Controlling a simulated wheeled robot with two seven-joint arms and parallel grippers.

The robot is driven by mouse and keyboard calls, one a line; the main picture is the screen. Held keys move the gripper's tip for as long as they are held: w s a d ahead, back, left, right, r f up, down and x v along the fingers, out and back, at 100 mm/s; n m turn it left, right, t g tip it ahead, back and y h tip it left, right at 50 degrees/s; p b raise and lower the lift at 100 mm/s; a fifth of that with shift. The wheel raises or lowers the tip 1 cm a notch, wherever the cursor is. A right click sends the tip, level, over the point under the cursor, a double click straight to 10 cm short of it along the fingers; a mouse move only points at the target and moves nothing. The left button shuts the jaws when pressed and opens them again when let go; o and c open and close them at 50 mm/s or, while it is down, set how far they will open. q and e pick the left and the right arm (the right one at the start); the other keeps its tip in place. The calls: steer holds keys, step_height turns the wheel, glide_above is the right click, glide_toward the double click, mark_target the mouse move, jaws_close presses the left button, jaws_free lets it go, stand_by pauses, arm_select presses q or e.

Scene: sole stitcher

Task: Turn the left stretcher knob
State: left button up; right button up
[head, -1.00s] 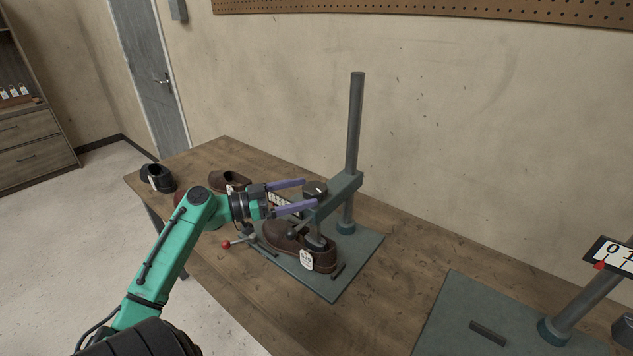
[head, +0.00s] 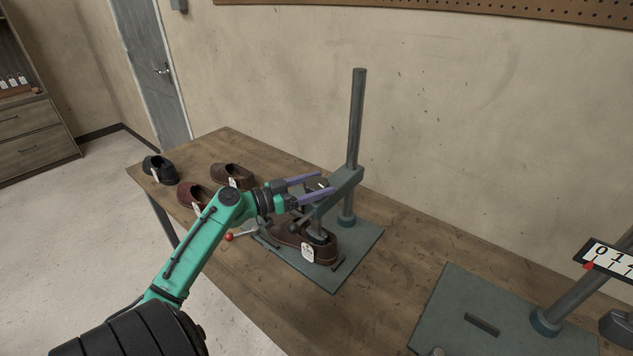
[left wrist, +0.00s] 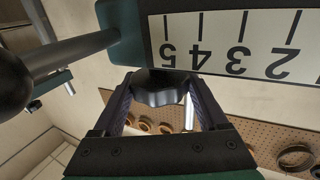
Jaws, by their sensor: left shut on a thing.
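The left stretcher stands on a grey-green base plate (head: 362,243) with an upright post (head: 356,120). Its dark knob (head: 317,184) sits at the end of the stretcher's arm. My left gripper (head: 325,184) has its two purple fingers on either side of the knob and is shut on it. In the left wrist view the knob (left wrist: 160,88) is between the fingers, beside a white scale plate (left wrist: 235,45) with upside-down numbers. A brown shoe (head: 285,236) with a white tag sits under the stretcher arm. My right gripper is not in view.
A black shoe (head: 160,170), a red-brown shoe (head: 192,194) and a brown shoe (head: 232,174) stand at the table's left. A red-ball lever (head: 229,237) sticks out at the stretcher's front left. A second stretcher's base (head: 460,310) and scale (head: 608,260) are at right.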

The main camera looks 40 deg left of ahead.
arm_select(q)
steer(key=n+y+p, duration=0.1)
steer(key=y+p, duration=0.1)
steer(key=shift+d+r+n+t+y, duration=0.1)
steer(key=shift+r+n+t+y, duration=0.2)
steer(key=shift+n+t, duration=0.1)
steer(key=shift+f+n+y+p, duration=0.2)
steer(key=shift+n+y+p, duration=0.3)
steer(key=shift+y+p, duration=0.1)
steer(key=shift+f, duration=0.15)
steer(key=o, duration=1.3)
steer(key=s+b, duration=0.2)
steer(key=s, duration=0.2)
steer(key=s+a+b, duration=0.1)
steer(key=s+b, duration=0.2)
steer(key=s, duration=0.2)
steer(key=s+a+b, duration=0.1)
steer(key=s+b, duration=0.2)
steer(key=s, duration=0.2)
steer(key=shift+s+a, duration=0.25)
